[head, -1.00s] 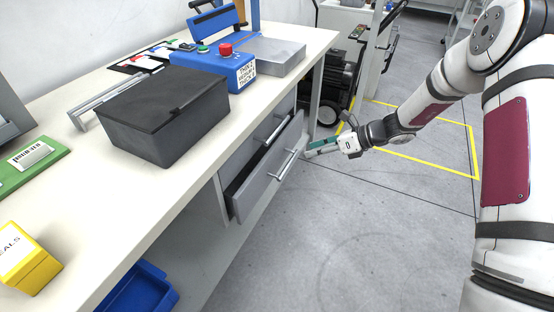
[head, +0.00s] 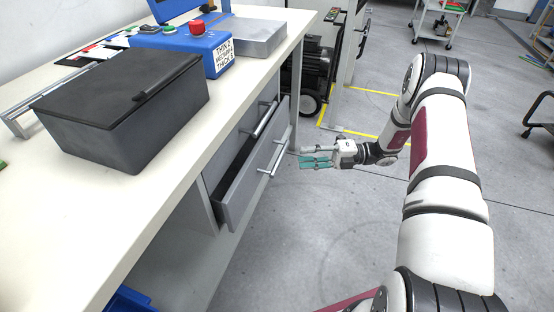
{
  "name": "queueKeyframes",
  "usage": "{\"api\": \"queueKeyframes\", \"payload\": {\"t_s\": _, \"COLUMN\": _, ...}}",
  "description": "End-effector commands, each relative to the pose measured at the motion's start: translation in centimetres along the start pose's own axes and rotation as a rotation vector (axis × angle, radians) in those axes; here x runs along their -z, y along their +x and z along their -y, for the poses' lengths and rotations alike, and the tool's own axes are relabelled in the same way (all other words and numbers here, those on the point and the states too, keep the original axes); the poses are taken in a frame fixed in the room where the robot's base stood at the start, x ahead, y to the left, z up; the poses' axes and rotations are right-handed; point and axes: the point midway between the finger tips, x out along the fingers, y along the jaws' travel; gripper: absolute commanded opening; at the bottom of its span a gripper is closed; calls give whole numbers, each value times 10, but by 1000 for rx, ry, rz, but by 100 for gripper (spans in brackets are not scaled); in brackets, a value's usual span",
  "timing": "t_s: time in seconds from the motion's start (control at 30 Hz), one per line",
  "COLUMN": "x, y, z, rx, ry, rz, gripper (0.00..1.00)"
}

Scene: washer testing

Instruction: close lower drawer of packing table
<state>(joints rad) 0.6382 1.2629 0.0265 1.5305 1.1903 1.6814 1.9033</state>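The packing table (head: 122,220) runs along the left, with two grey drawers under its top. The lower drawer (head: 254,185) is pulled out, and its dark inside shows along the top edge. Its bar handle (head: 272,160) is on the front face. The upper drawer (head: 236,140) looks shut, with its own bar handle (head: 265,118). My gripper (head: 304,157) is to the right of the lower drawer's front, pointing left toward it. Its fingers with teal pads look spread apart with nothing between them. There seems to be a small gap between the fingertips and the handle.
On the tabletop stand a black lidded box (head: 125,115), a blue device with a red button (head: 190,45) and a grey metal block (head: 252,40). A dark wheeled machine (head: 316,75) stands beyond the table. Floor right of the drawers is clear. A cart (head: 437,18) stands far back.

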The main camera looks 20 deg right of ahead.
Motion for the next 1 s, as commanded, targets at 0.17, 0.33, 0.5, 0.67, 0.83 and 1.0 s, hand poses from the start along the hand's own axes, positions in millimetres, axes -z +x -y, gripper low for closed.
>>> {"api": "queueKeyframes", "payload": {"t_s": 0.17, "x": 1, "y": 37, "z": 1, "rx": 0, "ry": 1, "rz": -3, "gripper": 33}}
{"api": "queueKeyframes", "payload": {"t_s": 0.33, "x": 0, "y": 65, "z": 1, "rx": 0, "ry": -1, "rz": -2, "gripper": 33}}
{"api": "queueKeyframes", "payload": {"t_s": 0.5, "x": 0, "y": 82, "z": 1, "rx": 1, "ry": 0, "rz": -1, "gripper": 33}}
{"api": "queueKeyframes", "payload": {"t_s": 0.67, "x": 0, "y": 87, "z": 0, "rx": 1, "ry": -1, "rz": 0, "gripper": 33}}
{"api": "queueKeyframes", "payload": {"t_s": 0.83, "x": 0, "y": 87, "z": 0, "rx": 1, "ry": -1, "rz": 0, "gripper": 33}}
{"api": "queueKeyframes", "payload": {"t_s": 1.0, "x": 0, "y": 87, "z": 0, "rx": 1, "ry": -1, "rz": 0, "gripper": 8}}
